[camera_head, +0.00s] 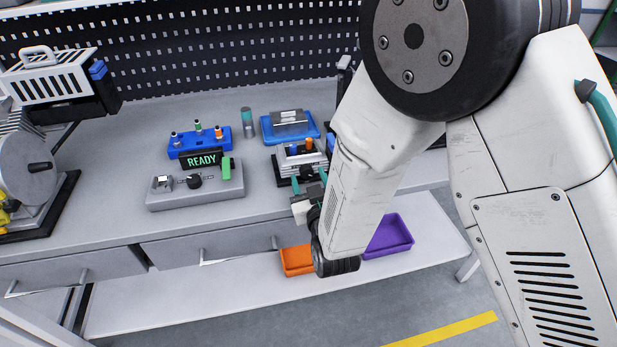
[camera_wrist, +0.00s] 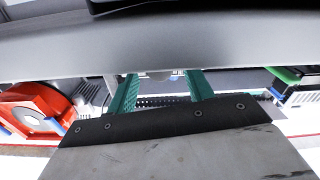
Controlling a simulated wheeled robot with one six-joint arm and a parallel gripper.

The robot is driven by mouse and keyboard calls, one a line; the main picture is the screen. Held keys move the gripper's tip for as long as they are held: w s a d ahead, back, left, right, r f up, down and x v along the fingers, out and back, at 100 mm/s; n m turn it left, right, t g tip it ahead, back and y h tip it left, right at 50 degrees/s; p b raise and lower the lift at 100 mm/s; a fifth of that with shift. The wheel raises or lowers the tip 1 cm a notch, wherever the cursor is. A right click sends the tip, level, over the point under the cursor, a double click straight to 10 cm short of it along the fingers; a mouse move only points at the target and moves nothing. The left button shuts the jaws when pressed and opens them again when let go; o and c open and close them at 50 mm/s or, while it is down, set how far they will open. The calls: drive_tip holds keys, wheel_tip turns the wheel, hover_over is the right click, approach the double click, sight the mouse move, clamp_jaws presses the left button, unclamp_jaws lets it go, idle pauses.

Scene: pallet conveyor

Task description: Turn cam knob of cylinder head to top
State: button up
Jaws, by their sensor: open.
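A small silver block on a dark base, which looks like the cylinder head (camera_head: 293,156), stands on the bench, with an orange-topped pin at its right. My gripper (camera_head: 309,184) is at the block's near side, teal fingers apart, partly covering its lower front. I cannot make out the cam knob or which way it points; a dark part near the fingers is too small to tell. In the wrist view my gripper (camera_wrist: 161,88) shows two teal fingers spread with nothing held between them. A pale rounded part shows beyond the fingers; I cannot tell what it is.
A grey control box (camera_head: 220,191) with a black knob and a READY display stands left of the block. A blue pin rack (camera_head: 199,145), blue tray (camera_head: 267,139) and grey cylinder (camera_head: 247,122) are behind. Orange (camera_head: 291,261) and purple (camera_head: 389,237) bins sit below the bench.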

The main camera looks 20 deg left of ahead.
drive_tip(key=shift+w+a, duration=0.25)
drive_tip(key=shift+w, duration=0.2)
drive_tip(key=c, duration=1)
drive_tip(key=shift+m, duration=1.6)
drive_tip(key=o, duration=1)
drive_tip(key=shift+s+d, duration=0.1)
drive_tip(key=v, duration=0.7)
drive_tip(key=shift+s+d, duration=0.2)
drive_tip(key=shift+s, duration=0.05)
